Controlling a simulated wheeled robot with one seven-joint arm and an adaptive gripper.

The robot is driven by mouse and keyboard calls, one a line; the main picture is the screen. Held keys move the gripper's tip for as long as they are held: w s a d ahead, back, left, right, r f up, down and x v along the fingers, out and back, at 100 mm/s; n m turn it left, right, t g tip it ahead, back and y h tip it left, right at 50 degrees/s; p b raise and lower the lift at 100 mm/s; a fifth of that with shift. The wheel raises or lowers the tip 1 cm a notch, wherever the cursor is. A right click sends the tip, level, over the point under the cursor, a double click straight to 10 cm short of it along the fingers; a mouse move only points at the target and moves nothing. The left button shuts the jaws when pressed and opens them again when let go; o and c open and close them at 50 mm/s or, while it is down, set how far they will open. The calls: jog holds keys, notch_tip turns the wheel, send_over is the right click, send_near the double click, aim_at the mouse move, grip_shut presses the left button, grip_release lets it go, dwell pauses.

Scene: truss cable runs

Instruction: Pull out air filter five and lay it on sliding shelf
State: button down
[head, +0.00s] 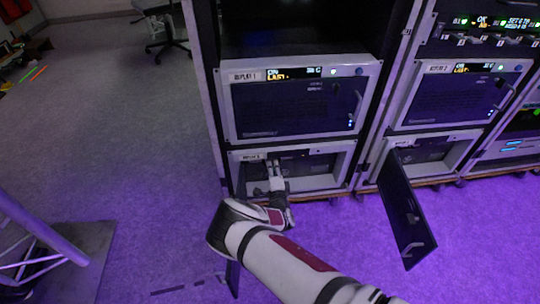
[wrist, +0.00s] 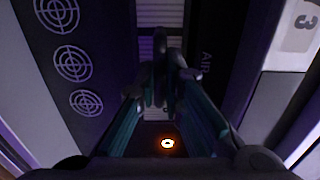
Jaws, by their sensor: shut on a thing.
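My gripper (head: 276,182) reaches into the open lower left bay (head: 318,168) of the rack. In the wrist view its fingers (wrist: 160,78) are closed on a dark, narrow grip. That grip seems to belong to a dark unit (wrist: 207,62) with lettering starting "AIR", the air filter; its number is not readable here. In the head view my gripper and the bay's shade hide the filter. I cannot pick out a sliding shelf in either view.
The lower right bay's door (head: 408,215) hangs open, jutting toward me. Display units (head: 295,105) sit above the bays. In the wrist view, a panel with round target marks (wrist: 73,63) is left and a "3" label (wrist: 302,22) right. Floor (head: 110,130) at left is mostly clear.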

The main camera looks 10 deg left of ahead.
jog(key=shift+p+v, duration=0.6)
jog(key=shift+v, duration=0.35)
jog(key=p+v, duration=0.1)
jog(key=v, duration=0.1)
jog(key=p+v, duration=0.1)
jog(key=v, duration=0.1)
jog(key=p+v, duration=0.1)
jog(key=shift+s+d+r, duration=0.1)
jog(key=shift+s+r, duration=0.2)
jog(key=shift+s, duration=0.1)
dwell(0.5)
